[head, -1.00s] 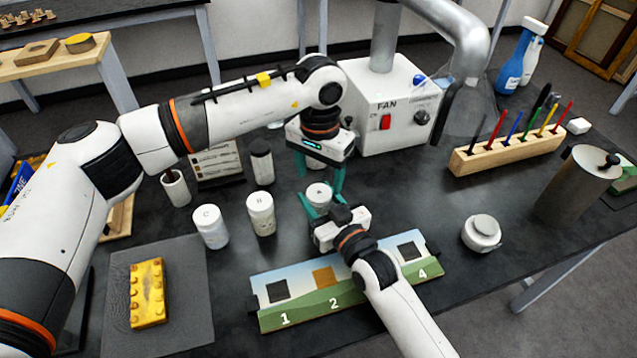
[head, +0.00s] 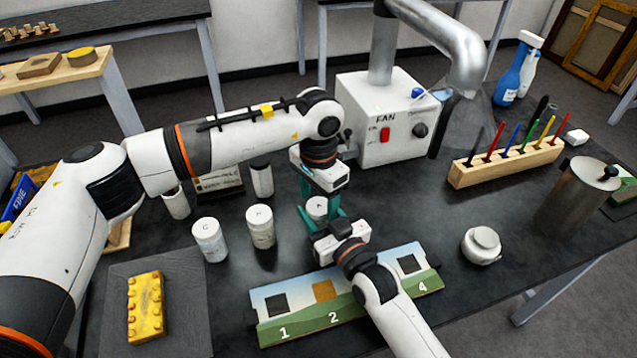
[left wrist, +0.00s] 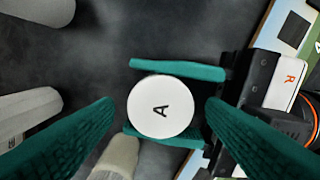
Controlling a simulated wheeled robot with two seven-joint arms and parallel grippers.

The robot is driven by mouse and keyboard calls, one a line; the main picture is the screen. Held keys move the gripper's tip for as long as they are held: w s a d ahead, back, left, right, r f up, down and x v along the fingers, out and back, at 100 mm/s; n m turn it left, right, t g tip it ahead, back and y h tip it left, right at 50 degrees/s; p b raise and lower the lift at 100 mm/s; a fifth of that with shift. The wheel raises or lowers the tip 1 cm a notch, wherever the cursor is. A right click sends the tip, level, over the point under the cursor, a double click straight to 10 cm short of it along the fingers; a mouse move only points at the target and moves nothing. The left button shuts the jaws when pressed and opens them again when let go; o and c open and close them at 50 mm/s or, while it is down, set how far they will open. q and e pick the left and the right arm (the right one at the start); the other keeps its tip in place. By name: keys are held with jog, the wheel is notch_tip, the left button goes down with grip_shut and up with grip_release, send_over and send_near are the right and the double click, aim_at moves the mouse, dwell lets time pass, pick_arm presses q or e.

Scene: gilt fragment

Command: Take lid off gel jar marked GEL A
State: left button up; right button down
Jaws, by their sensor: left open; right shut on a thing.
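The white jar marked A (head: 316,207) stands upright on the black bench. Its round white lid (left wrist: 162,106) shows the letter A and is on the jar. My right gripper (head: 319,217) is shut on the jar, with a teal finger on each side of it in the left wrist view. My left gripper (head: 320,188) points down just above the jar and is open. In the left wrist view its teal fingers stand left and right of the lid, apart from it. The fingers partly hide the jar in the head view.
White jars marked C (head: 210,242) and apparently H (head: 260,228) stand left of jar A. A numbered board (head: 345,305) lies in front.

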pick_arm(q)
jog(key=shift+f, duration=0.45)
jog(key=shift+c, duration=0.6)
jog(key=c, duration=0.9)
jog(key=n, duration=0.3)
jog(key=shift+n, duration=0.3)
jog(key=o, duration=1.1)
jog(key=shift+r, duration=0.1)
